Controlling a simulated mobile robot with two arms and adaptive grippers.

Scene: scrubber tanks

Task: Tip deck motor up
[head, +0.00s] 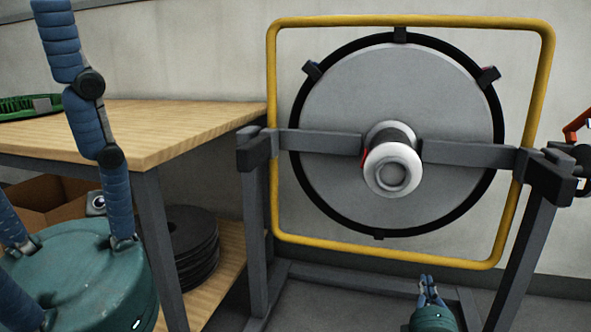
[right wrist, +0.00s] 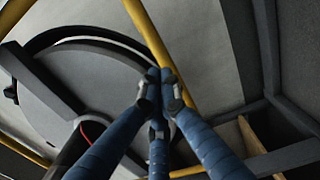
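The deck (head: 340,90), a large grey disc with a black rim, stands nearly upright inside a yellow tube frame (head: 410,20). A motor-like cylinder with a white cap (head: 393,168) sticks out of its middle. My right gripper (head: 428,277) is low, just below the frame's bottom bar. In the right wrist view its blue fingertips (right wrist: 158,85) are together with nothing seen between them, and a yellow bar passes behind them. Contact with the bar cannot be told. My left gripper (head: 30,110) is at the left, fingers spread, one tip out of frame; it is apart from the deck.
A grey stand (head: 258,205) carries the deck on a crossbar. A wooden workbench (head: 150,125) is at the left, with a green item (head: 30,103) on top and black discs (head: 193,245) on its lower shelf. An orange part (head: 577,125) shows at the right edge.

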